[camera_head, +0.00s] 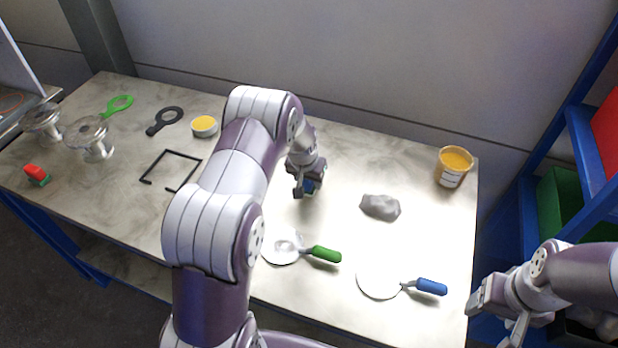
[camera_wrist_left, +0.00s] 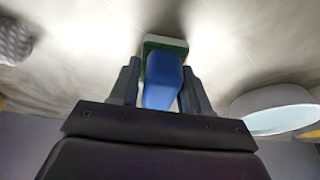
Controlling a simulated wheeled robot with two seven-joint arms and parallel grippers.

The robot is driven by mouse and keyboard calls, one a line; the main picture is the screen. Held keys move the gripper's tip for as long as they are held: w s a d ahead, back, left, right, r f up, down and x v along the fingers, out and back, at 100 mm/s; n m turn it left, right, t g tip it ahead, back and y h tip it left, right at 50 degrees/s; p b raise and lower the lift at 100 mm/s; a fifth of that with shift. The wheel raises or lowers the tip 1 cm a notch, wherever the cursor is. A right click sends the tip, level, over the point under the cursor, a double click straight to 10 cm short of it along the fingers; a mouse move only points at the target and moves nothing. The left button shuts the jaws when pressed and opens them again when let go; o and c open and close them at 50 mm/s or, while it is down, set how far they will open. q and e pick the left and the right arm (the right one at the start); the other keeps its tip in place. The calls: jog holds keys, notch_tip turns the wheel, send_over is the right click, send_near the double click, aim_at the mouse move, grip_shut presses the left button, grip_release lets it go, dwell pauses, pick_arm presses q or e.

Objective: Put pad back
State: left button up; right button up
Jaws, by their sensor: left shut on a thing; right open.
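My left gripper (camera_head: 306,190) is shut on a pad with a blue handle (camera_head: 309,185), over the middle of the table. In the left wrist view the blue handle (camera_wrist_left: 162,80) sits between the two fingers (camera_wrist_left: 160,92), with a green and white layer at its far end. I cannot tell whether the pad touches the table. A black open-sided frame (camera_head: 172,152) lies flat left of my left arm, empty. My right gripper (camera_head: 498,316) is open and empty beyond the table's right edge.
A grey lump (camera_head: 380,207), a yellow-filled tub (camera_head: 453,167) and two round white tools with green (camera_head: 325,254) and blue (camera_head: 430,287) handles lie on the right. A shallow yellow tin (camera_head: 204,126), black ring tool (camera_head: 164,121), green ring tool (camera_head: 118,106) and flanged vessels (camera_head: 90,138) are left.

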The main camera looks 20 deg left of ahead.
pick_arm(q)
jog(key=shift+f, duration=0.15)
jog(key=o, duration=1)
jog(key=b+v, duration=0.1)
jog(key=v, duration=1.1)
jog(key=shift+m+g, duration=0.4)
jog(key=shift+g, duration=0.5)
jog(key=s+d, duration=0.2)
jog(key=s, duration=0.5)
jog(key=s+d+r, duration=0.1)
jog(key=s+d, duration=0.2)
jog(key=s, duration=0.4)
jog(key=s+d+r, duration=0.1)
jog(key=s+d, duration=0.2)
jog(key=s, duration=0.5)
